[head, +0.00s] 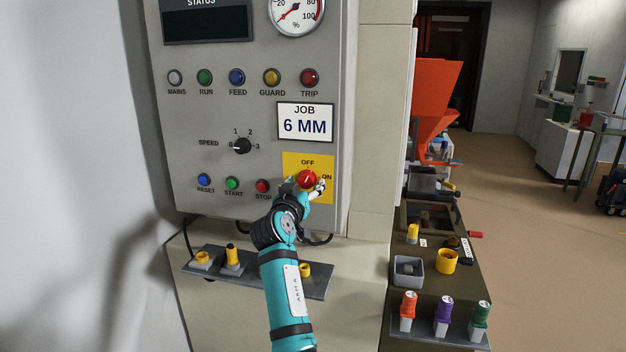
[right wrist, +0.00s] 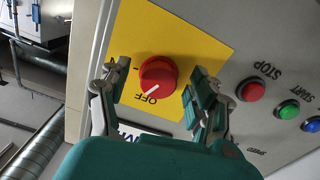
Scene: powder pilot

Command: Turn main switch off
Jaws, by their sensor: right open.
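The main switch is a round red knob (head: 306,180) on a yellow plate (head: 293,160) marked OFF and ON, low on the grey control panel. My right gripper (head: 306,184) is at the knob and partly covers the plate. In the right wrist view the red knob (right wrist: 158,76) lies between the two spread fingers of my right gripper (right wrist: 157,88), with a gap on each side. The white mark on the knob points down-left there, close to the OFF lettering. The ON lettering is hidden or unreadable in that view. My left gripper is not in view.
The STOP button (head: 263,186) and START button (head: 232,183) sit just left of the switch. The speed knob (head: 242,146) is above them. A grey shelf (head: 318,284) with yellow parts juts out below the panel. A bench (head: 452,290) stands to the right.

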